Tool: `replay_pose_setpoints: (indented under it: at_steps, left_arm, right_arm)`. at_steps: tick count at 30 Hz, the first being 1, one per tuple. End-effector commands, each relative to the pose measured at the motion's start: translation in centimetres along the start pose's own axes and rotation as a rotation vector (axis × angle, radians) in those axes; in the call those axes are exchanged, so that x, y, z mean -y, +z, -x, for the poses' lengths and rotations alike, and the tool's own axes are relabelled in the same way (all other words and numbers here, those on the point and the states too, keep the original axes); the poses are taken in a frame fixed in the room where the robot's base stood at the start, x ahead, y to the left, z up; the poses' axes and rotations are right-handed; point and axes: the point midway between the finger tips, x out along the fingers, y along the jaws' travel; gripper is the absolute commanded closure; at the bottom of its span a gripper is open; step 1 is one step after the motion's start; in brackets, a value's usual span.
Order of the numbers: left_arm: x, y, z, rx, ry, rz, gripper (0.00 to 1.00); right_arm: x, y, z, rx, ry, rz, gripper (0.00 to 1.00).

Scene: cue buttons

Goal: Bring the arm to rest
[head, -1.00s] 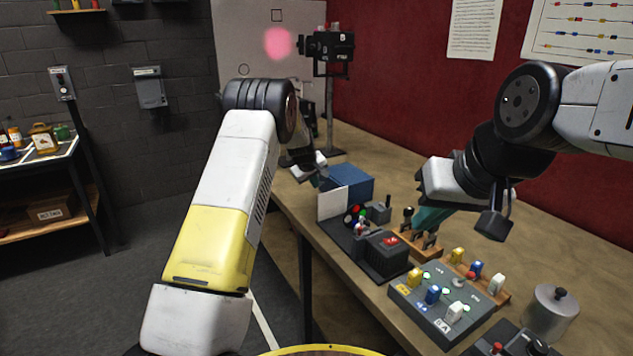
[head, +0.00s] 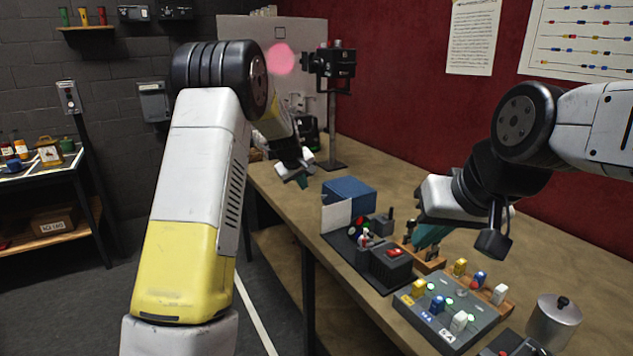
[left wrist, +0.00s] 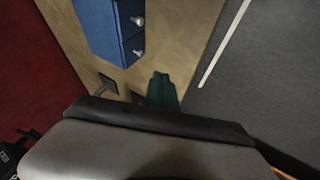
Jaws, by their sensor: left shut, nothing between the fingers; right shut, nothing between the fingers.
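My left arm comes up from the bottom left in the head view. Its gripper (head: 303,178) hangs over the near edge of the workbench (head: 400,185), left of the blue box (head: 349,188). In the left wrist view its green fingers (left wrist: 162,90) are together and empty, below the blue box (left wrist: 108,30) and apart from it. My right gripper (head: 425,240) is over the bench by a small wooden rack (head: 428,262). Its green fingers are shut, and part of it is hidden by the wrist.
A panel with coloured switches (head: 444,312), a metal pot (head: 553,318) and a dark box with a red switch (head: 391,262) stand on the bench. A projector on a stand (head: 330,65) is at the back. A side table (head: 75,165) stands left, with open floor between.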

Motion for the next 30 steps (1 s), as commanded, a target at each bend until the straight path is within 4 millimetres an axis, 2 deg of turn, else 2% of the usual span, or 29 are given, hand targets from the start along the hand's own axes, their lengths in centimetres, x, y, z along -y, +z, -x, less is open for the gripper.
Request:
replay_pose_setpoints:
  at_steps: [5, 8, 12, 18, 21, 24, 27, 30]
  left_arm:
    - [0.6, 0.5, 7.2, 0.018, 0.025, -0.043, 1.0]
    - [1.6, 1.9, 12.7, 0.037, 0.042, -0.092, 1.0]
    - [3.5, 4.9, 19.9, 0.059, 0.064, -0.175, 1.0]
    - [7.1, 10.9, 28.4, 0.078, 0.081, -0.314, 1.0]
    - [9.4, 14.3, 31.8, 0.082, 0.08, -0.389, 1.0]
    - [11.7, 17.8, 34.4, 0.082, 0.074, -0.462, 1.0]
    - [13.8, 20.8, 35.9, 0.082, 0.062, -0.524, 1.0]
    - [15.3, 23.0, 36.8, 0.082, 0.051, -0.568, 1.0]
  right_arm:
    - [0.0, 0.0, 0.0, 0.0, 0.0, 0.0, 1.0]
    - [0.0, 0.0, 0.0, 0.0, 0.0, 0.0, 1.0]
    - [0.0, 0.0, 0.0, 0.0, 0.0, 0.0, 1.0]
    - [0.0, 0.0, 0.0, 0.0, 0.0, 0.0, 1.0]
    - [0.0, 0.0, 0.0, 0.0, 0.0, 0.0, 1.0]
    - [0.0, 0.0, 0.0, 0.0, 0.0, 0.0, 1.0]
    - [0.0, 0.0, 0.0, 0.0, 0.0, 0.0, 1.0]
    - [0.0, 0.0, 0.0, 0.0, 0.0, 0.0, 1.0]
